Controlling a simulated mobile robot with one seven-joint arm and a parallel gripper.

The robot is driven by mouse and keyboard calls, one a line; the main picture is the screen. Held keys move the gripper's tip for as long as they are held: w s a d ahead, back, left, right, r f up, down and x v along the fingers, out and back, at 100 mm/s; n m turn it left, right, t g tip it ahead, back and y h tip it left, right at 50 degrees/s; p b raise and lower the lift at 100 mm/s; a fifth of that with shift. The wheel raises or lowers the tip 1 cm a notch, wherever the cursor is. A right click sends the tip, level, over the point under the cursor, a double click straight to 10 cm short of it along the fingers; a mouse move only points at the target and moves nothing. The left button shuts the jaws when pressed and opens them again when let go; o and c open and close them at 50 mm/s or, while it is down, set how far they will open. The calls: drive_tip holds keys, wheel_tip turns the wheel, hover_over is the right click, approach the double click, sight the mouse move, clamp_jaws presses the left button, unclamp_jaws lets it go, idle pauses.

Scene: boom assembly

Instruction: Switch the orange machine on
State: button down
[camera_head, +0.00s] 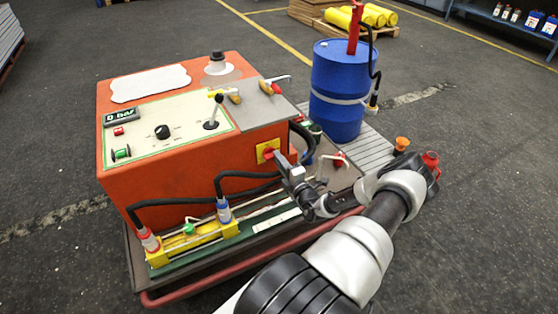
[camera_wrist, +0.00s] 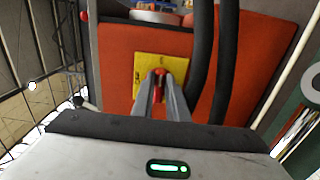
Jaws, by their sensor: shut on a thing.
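The orange machine (camera_head: 245,147) stands on a low cart, with its control panel (camera_head: 165,130) on top. A yellow plate (camera_head: 261,156) with a red switch (camera_head: 268,153) is on its right-hand side face. The yellow plate also shows in the wrist view (camera_wrist: 144,68), behind the fingers. My gripper (camera_head: 279,160) reaches the plate from the right, its fingers pointing at the switch. In the wrist view my gripper (camera_wrist: 159,82) is shut on the red switch (camera_wrist: 158,92), which is partly hidden between the fingers. The switch's exact turn cannot be told.
Black hoses (camera_head: 180,200) run along the machine's front, and two pass close to the right of my fingers in the wrist view (camera_wrist: 214,60). A blue barrel (camera_head: 340,90) stands behind the cart. A yellow cylinder unit (camera_head: 190,242) lies on the cart's front edge.

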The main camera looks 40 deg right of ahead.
drive_tip(key=c, duration=1.7)
unclamp_jaws()
drive_tip(key=shift+c, duration=0.2)
drive_tip(key=shift+s, duration=0.1)
drive_tip(key=p+v, duration=0.3)
drive_tip(key=v, duration=1.4)
drive_tip(key=shift+s, duration=0.15)
